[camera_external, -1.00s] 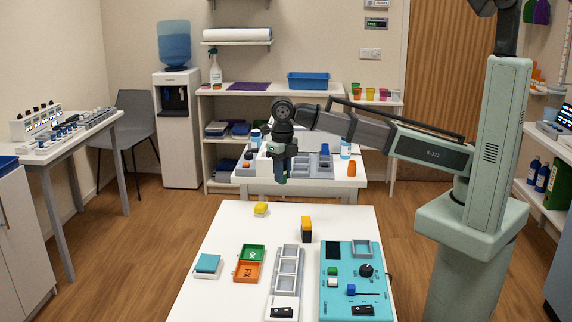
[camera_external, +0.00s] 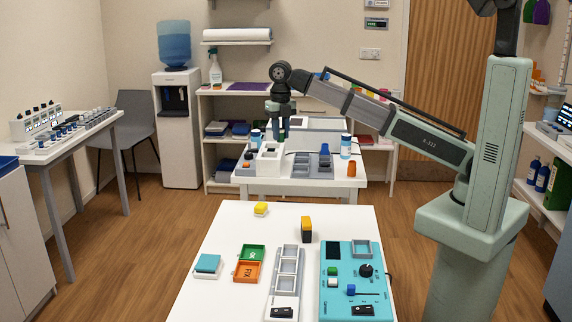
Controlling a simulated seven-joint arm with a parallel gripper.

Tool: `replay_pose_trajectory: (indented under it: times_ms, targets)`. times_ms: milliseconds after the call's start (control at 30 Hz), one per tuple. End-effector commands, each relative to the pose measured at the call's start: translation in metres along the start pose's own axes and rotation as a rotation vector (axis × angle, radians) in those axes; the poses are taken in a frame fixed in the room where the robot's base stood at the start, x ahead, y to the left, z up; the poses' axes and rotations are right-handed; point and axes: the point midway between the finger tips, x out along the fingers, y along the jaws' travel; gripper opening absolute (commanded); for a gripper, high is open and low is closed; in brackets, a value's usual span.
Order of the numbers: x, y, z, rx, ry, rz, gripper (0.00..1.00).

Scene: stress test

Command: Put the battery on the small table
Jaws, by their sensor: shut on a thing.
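An orange-topped black block (camera_external: 306,229), battery-like in shape, stands upright on the nearer white table (camera_external: 228,225), well away from the gripper.
The farther table carries a white block with openings (camera_external: 269,160), a grey tray (camera_external: 302,164), a blue-and-white bottle (camera_external: 345,147) and an orange cup (camera_external: 352,170).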

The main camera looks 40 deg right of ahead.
Motion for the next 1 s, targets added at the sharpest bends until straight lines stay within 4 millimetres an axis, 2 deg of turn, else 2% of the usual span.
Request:
replay_pose_trajectory:
  times_ms: [33,100,267,500,767,1000]
  targets:
    - [0.000,-0.010,0.017,0.044,0.000,0.000,0.00]
    - [0.000,-0.022,0.035,0.103,0.000,0.000,0.00]
    - [0.000,-0.053,0.076,0.235,0.000,0.000,0.00]
    - [0.000,-0.106,0.134,0.435,0.000,0.000,0.00]
    - [0.000,-0.170,0.191,0.650,0.000,0.000,0.00]
    - [0.000,-0.236,0.235,0.848,0.000,0.000,0.00]
